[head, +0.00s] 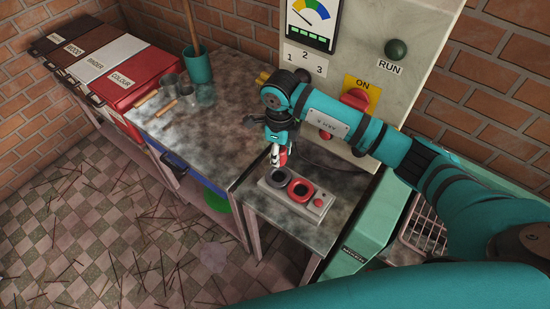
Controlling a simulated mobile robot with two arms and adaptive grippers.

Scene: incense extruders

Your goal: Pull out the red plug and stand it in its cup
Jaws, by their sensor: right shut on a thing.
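My right gripper (277,155) comes down from the teal arm and is shut on a small red thing, which looks like the red plug (284,158). The plug is mostly hidden by the fingers and appears just above the back of a pale block (314,217). The block has a dark ring-shaped cup (275,178), a red ring-shaped cup (301,190) with a dark inside, and small red knobs at its right end. Whether the plug touches anything below cannot be told. My left gripper is not in view.
The workbench (228,115) at left holds glasses and a teal pot (197,66). Labelled bins (100,66) stand farther left.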

